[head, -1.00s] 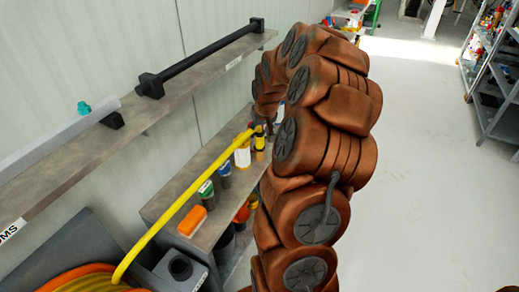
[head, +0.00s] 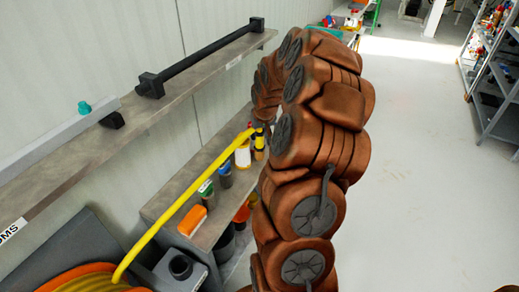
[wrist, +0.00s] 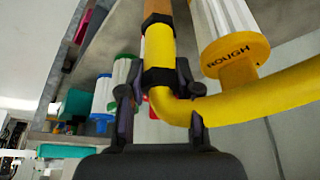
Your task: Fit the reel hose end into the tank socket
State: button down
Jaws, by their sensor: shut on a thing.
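The yellow reel hose (head: 170,226) rises from the reel (head: 85,279) at lower left to the far end of my arm. In the wrist view, my gripper (wrist: 158,92) is shut on the hose end (wrist: 158,52), just above a sharp bend. The hose end has black bands and a brown-orange tip that runs out of the top of the picture. In the head view my arm hides most of the gripper. A grey box (head: 168,283) with a black round socket (head: 180,267) stands beside the reel; I cannot tell whether this is the tank socket.
Bottles and an orange block (head: 192,221) stand on the lower shelf (head: 160,208) below a long upper shelf (head: 70,166). In the wrist view, a yellow-capped cylinder marked ROUGH (wrist: 235,50) is close right of the hose end. Open floor (head: 430,180) lies to the right.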

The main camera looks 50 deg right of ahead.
jog(key=shift+r, duration=0.1)
dwell(0.4)
jog(key=shift+r, duration=1.6)
jog(key=shift+s+a+r, duration=0.2)
jog(key=shift+s+a, duration=0.15)
jog(key=shift+s, duration=0.4)
jog(key=s+a, duration=0.3)
jog(key=s, duration=0.3)
jog(key=s+a+r+b, duration=0.1)
jog(key=s+a, duration=0.3)
jog(key=s, duration=0.2)
jog(key=shift+s+r+b, duration=0.15)
jog(key=shift+s+b, duration=0.05)
jog(key=shift+b, duration=0.1)
